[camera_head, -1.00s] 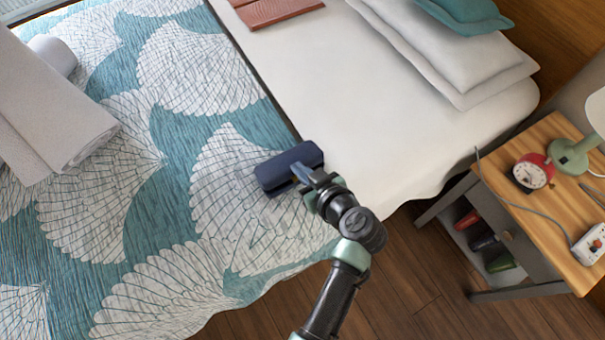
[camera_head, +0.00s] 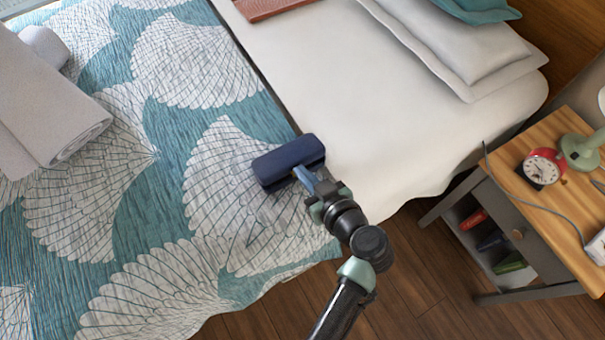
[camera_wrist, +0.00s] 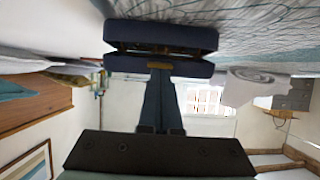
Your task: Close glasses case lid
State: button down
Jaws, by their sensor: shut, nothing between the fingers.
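The dark blue glasses case (camera_head: 288,158) lies on the patterned bedspread, close to the white sheet. In the wrist view, the case (camera_wrist: 160,32) appears upside down at the top. A narrow dark gap runs along its front between base and lid, so the lid is nearly down but slightly ajar. My gripper (camera_head: 299,173) is at the near side of the case. Its fingers are shut together and empty. In the wrist view, the fingertips (camera_wrist: 160,70) reach the lid edge, by a small brass-coloured part; whether they touch is unclear. The case's interior is mostly hidden.
A rolled grey blanket (camera_head: 60,125) lies at the left of the bed. Pillows (camera_head: 460,45) are at the upper right. A nightstand (camera_head: 560,190) with a red alarm clock (camera_head: 543,167) and lamp stands at the right. The bedspread around the case is clear.

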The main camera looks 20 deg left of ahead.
jog(key=f+b, duration=0.1)
jog(key=b, duration=0.1)
jog(key=y+b, duration=0.1)
jog(key=shift+s+d+f+t+b, duration=0.2)
jog(key=shift+f+t+b, duration=0.1)
jog(key=shift+f+b, duration=0.1)
jog(key=shift+s+d+f+b, duration=0.1)
jog(key=shift+d+f+b, duration=0.2)
jog(key=shift+b, duration=0.7)
jog(key=shift+a+r, duration=0.1)
